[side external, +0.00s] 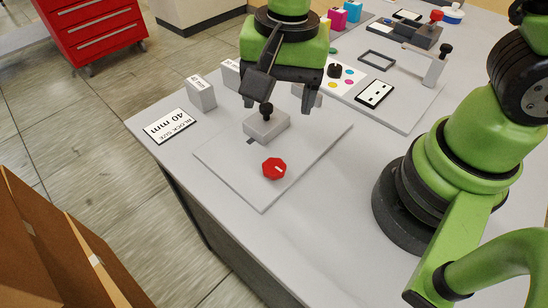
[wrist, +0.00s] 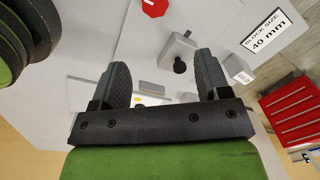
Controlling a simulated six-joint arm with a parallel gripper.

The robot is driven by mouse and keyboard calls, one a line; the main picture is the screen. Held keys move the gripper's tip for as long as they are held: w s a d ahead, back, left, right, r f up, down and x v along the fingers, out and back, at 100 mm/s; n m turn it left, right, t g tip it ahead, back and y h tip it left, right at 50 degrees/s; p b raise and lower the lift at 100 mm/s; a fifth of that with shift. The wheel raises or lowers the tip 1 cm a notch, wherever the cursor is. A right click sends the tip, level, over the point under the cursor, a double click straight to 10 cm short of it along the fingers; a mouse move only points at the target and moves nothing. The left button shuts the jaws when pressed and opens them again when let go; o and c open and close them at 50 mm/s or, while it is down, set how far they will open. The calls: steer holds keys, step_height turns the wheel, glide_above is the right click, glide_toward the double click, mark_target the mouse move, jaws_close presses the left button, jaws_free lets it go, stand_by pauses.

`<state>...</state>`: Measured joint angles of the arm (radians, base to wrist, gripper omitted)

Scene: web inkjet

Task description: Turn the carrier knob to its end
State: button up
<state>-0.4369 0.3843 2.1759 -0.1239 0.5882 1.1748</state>
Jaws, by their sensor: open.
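A grey carrier block (side external: 267,127) with a black ball-topped knob (side external: 266,109) stands on a light grey plate (side external: 225,164). A red octagonal knob (side external: 274,168) with a white mark lies on the same plate, in front of the block. I cannot tell which one is the carrier knob. My gripper (side external: 279,107) is open and empty, pointing down over the block's area. In the wrist view, the black knob (wrist: 180,66) shows between my fingers (wrist: 162,65), nearer the right one and apart from both. The red knob (wrist: 155,7) is at the top edge, partly cut off.
A "BLOCK SIZE 40 mm" card (side external: 170,126) and white labelled blocks (side external: 201,93) are at the left. Table is free around the front plate.

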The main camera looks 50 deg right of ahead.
mark_target(274, 165)
steer(key=shift+m+g, duration=0.3)
steer(key=shift+m, duration=0.1)
steer(key=f, duration=0.4)
steer(key=a+f, duration=0.1)
steer(key=f, duration=0.8)
steer(key=shift+s+a+f, duration=0.1)
steer(key=shift+a+f, duration=0.05)
steer(key=shift+f, duration=0.05)
steer(key=c, duration=0.9)
